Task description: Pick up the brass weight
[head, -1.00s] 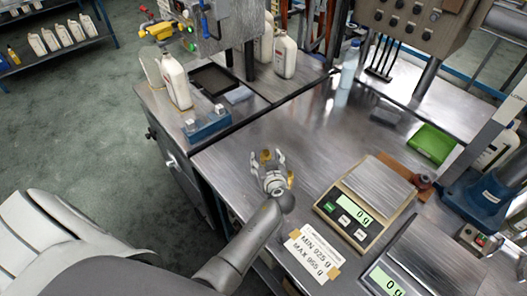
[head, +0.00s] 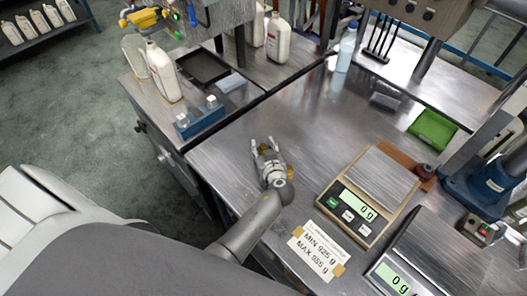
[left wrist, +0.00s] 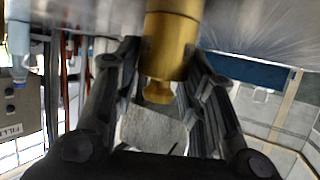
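The brass weight (left wrist: 172,45) is a gold cylinder with a small knob, which faces my left wrist camera. In the left wrist view it sits between the two dark fingers of my left gripper (left wrist: 168,55), and its far end is cut off by the frame's top. The fingers are spread on both sides of it; firm contact cannot be seen. In the head view my left gripper (head: 264,146) is over the steel bench, left of the scale, with spread fingertips. The weight is mostly hidden there by the gripper. My right gripper is not in view.
A scale (head: 365,195) reading 0 g stands right of the gripper, with a second scale (head: 432,258) nearer. A MIN/MAX label (head: 318,250) lies in front. The bench behind the gripper is clear.

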